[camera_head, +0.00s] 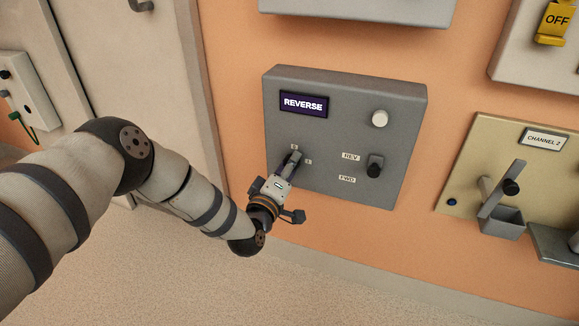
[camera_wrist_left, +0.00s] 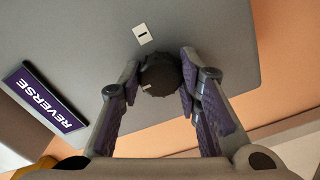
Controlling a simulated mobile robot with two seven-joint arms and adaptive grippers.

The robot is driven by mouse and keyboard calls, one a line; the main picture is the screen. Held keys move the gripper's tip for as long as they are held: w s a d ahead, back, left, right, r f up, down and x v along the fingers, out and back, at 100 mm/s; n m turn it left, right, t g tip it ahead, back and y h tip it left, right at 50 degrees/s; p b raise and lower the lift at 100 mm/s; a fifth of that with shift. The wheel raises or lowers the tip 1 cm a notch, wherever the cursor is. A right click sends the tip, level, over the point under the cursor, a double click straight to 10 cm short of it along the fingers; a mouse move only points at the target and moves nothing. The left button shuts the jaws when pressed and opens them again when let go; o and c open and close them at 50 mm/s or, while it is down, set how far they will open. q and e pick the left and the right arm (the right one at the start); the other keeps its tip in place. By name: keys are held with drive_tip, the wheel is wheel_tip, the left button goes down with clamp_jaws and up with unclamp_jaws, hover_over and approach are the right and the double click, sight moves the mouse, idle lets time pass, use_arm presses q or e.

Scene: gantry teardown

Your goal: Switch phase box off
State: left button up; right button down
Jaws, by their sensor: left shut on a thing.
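The grey phase box (camera_head: 345,135) is mounted on the orange wall, and its lit display (camera_head: 304,104) reads REVERSE. A dark round knob (camera_wrist_left: 160,76) with a small white mark sits on the box face, beside a white label (camera_wrist_left: 143,33) with a single stroke. My left gripper (camera_head: 290,165) is shut on this knob, one finger on each side. In the head view the fingers largely hide the knob, with two small labels next to it. A black selector (camera_head: 375,166) stands beside REV and FWD labels. A pale round button (camera_head: 379,118) is above it. My right gripper is not in view.
A beige CHANNEL 2 panel (camera_head: 465,150) with a lever (camera_head: 503,190) is to the right. A yellow OFF tag (camera_head: 556,20) hangs on a panel at the upper right. A white box with a green cable (camera_head: 28,90) is at the far left. Floor below is clear.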

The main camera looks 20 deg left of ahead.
use_arm(q)
drive_tip(key=shift+f, duration=0.1)
idle(0.4)
drive_tip(key=o, duration=1.1)
drive_tip(key=shift+o, duration=0.2)
drive_tip(key=s, duration=1.2)
drive_tip(key=shift+a, duration=0.15)
